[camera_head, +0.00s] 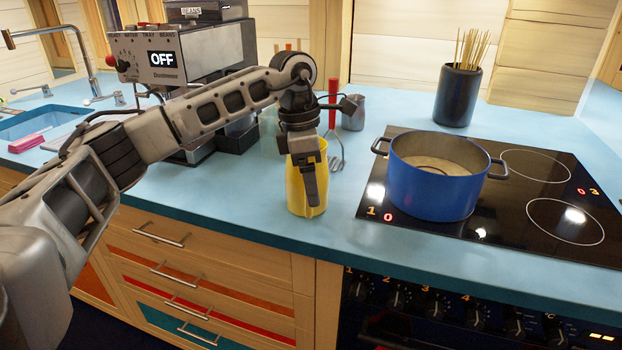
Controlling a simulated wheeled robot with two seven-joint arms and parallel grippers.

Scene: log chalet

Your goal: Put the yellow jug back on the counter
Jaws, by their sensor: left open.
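The yellow jug (295,191) stands upright on the blue counter (238,197), left of the stove. My left gripper (309,196) points down at the jug and covers the middle of it from this view. Its jaws are open. I cannot tell whether a finger is inside the jug or in front of it, or whether it touches the jug. My right gripper is not in view.
A blue pot (430,189) sits on the black cooktop (520,216) to the right. A coffee machine (200,55) stands behind my arm. The front counter is clear.

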